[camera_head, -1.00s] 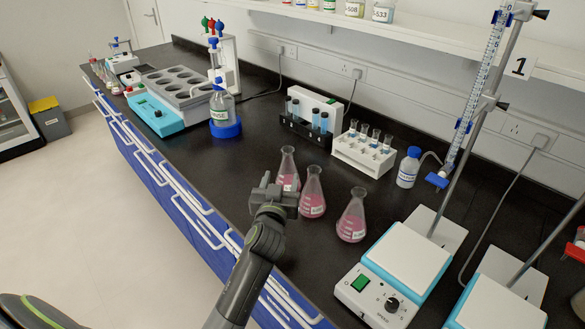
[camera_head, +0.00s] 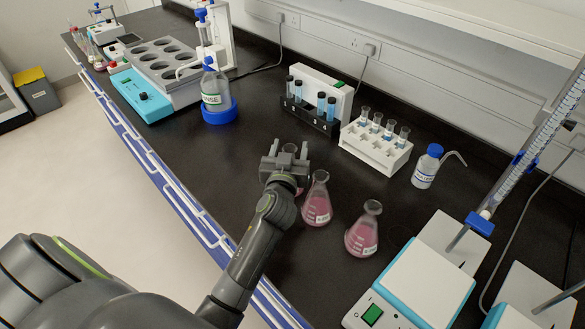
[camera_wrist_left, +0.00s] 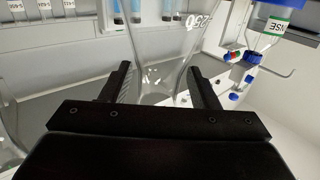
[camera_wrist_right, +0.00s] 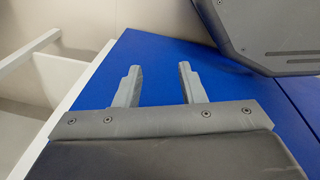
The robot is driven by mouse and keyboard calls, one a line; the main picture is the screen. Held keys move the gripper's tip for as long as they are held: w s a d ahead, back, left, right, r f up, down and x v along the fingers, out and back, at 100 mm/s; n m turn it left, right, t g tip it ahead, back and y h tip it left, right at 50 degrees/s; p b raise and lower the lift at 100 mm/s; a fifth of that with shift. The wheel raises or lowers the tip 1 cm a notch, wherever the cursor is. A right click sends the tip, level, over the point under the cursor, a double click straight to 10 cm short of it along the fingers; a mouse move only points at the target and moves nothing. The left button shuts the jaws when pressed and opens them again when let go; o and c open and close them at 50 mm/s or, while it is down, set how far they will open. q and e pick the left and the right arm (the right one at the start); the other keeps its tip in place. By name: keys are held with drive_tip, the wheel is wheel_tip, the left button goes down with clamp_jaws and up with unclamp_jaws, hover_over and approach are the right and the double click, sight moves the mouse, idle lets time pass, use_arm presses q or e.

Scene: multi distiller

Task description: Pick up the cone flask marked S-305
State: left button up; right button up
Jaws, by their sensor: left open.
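Three cone flasks with pink liquid stand on the black bench; their labels are too small to read, so I cannot tell which is S-305. The leftmost flask (camera_head: 289,149) is mostly hidden behind my left gripper (camera_head: 289,152). The middle flask (camera_head: 317,203) and the right flask (camera_head: 363,234) show clearly. My left gripper is open, its fingers on either side of the leftmost flask. In the left wrist view, this clear flask (camera_wrist_left: 160,50) with a "250" mark stands between and beyond the open fingers (camera_wrist_left: 160,80). My right gripper (camera_wrist_right: 160,68) is open and empty, above a blue surface.
A white tube rack (camera_head: 374,148) and a black tube rack (camera_head: 308,119) stand behind the flasks. A wash bottle (camera_head: 426,167) is to the right. A white stirrer (camera_head: 420,290) is at front right. A rinse bottle (camera_head: 214,92) stands at back left.

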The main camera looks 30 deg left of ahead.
use_arm(q)
drive_tip(key=shift+s+d+r, duration=0.4)
drive_tip(key=shift+s+r, duration=0.1)
drive_tip(key=shift+s, duration=0.2)
drive_tip(key=shift+c, duration=1.4)
drive_tip(key=shift+f, duration=0.1)
drive_tip(key=c, duration=0.5)
drive_tip(key=shift+w+a+f, duration=0.1)
drive_tip(key=shift+w+a, duration=0.05)
drive_tip(key=shift+c, duration=1.1)
clamp_jaws()
use_arm(e)
drive_tip(key=shift+s+d, duration=0.15)
drive_tip(key=shift+s, duration=0.3)
